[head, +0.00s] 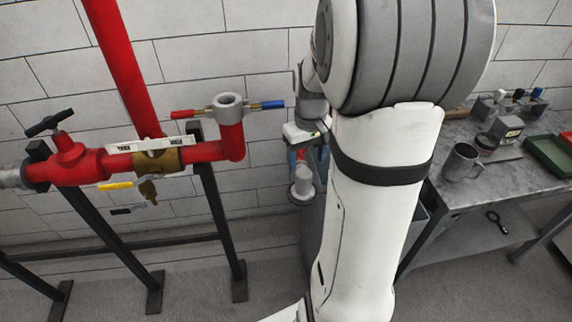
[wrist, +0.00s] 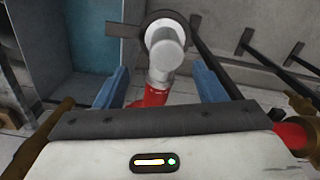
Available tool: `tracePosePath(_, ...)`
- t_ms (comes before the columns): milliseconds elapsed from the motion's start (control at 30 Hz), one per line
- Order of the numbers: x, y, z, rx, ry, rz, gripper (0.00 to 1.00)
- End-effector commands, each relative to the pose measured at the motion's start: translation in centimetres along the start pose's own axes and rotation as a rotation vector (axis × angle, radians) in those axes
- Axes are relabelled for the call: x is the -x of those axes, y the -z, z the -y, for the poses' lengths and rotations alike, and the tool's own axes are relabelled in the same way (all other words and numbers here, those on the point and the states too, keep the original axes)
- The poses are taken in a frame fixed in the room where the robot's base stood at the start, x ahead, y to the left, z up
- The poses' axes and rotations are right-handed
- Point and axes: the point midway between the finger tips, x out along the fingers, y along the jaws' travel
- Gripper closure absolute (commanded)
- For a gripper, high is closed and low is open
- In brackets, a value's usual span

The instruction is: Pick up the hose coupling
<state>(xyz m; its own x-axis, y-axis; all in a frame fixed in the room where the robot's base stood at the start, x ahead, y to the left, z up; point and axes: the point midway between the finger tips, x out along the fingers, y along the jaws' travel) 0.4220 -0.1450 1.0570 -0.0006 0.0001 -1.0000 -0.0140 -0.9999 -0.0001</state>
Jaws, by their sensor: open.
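A grey cylindrical piece with a round flange and a red end, which looks like the hose coupling (head: 303,180), is below my gripper in the head view. In the wrist view the hose coupling (wrist: 166,55) is ahead and centred, its red part low between the fingers. My gripper (wrist: 157,90) has two blue fingers spread apart, one on each side of the red part. In the head view my gripper (head: 308,158) is partly hidden behind my arm. I cannot tell whether the fingers touch the piece.
Red pipework (head: 200,152) on dark stands is to the left, with a grey ring fitting (head: 228,103) with red and blue levers on its upturned end. A grey workbench (head: 470,195) at right holds a metal mug (head: 462,162) and a green tray (head: 548,155).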

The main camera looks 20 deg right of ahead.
Motion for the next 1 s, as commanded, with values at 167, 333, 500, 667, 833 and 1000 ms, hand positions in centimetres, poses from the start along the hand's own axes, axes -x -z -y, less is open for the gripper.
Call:
tracePosePath(167, -2.0, 0.0, 0.1, 0.0, 0.001, 0.003, 0.36)
tracePosePath(333, -4.1, 0.2, 0.7, 0.002, 0.002, 0.005, 0.36)
tracePosePath(500, -6.5, 0.4, 0.8, -0.001, 0.001, 0.003, 0.36)
tracePosePath(667, -7.3, 0.4, 0.8, -0.001, 0.0, 0.0, 0.36)
tracePosePath(833, -7.3, 0.4, 0.8, -0.002, 0.0, 0.0, 0.36)
tracePosePath(1000, -7.3, 0.4, 0.8, -0.002, 0.0, 0.0, 0.5)
